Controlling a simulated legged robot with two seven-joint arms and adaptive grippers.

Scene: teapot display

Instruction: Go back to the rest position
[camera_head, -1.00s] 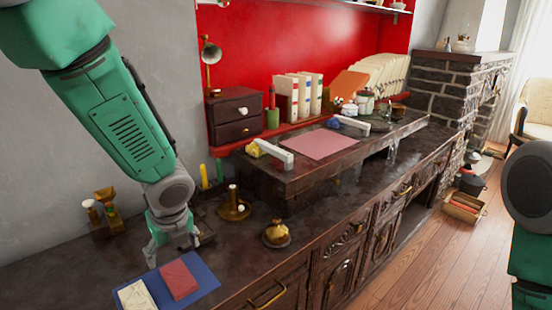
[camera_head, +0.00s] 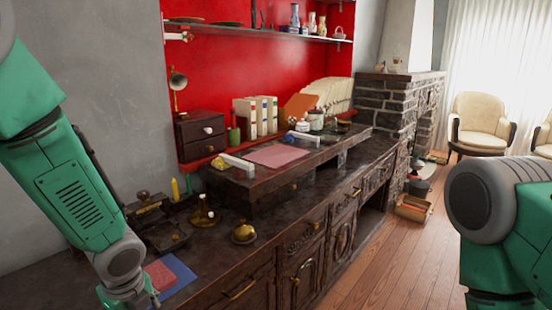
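My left arm comes in from the left edge, and its gripper (camera_head: 130,298) hangs low over the counter's front left, partly cut off by the bottom edge. Whether its fingers are open or shut is unclear. It overlaps the blue mat (camera_head: 181,276) and the red pad (camera_head: 158,275) in the picture; I cannot tell if it touches them. My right arm shows at the right edge, over the floor; its gripper is out of view. A small golden lidded pot (camera_head: 243,233) stands on the dark counter (camera_head: 217,262), clear of both arms.
A brass candle holder (camera_head: 204,216) and a dark ornate stand (camera_head: 158,222) are behind the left gripper. A crate (camera_head: 414,208) is on the floor. Open wooden floor (camera_head: 395,266) lies right of the counter.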

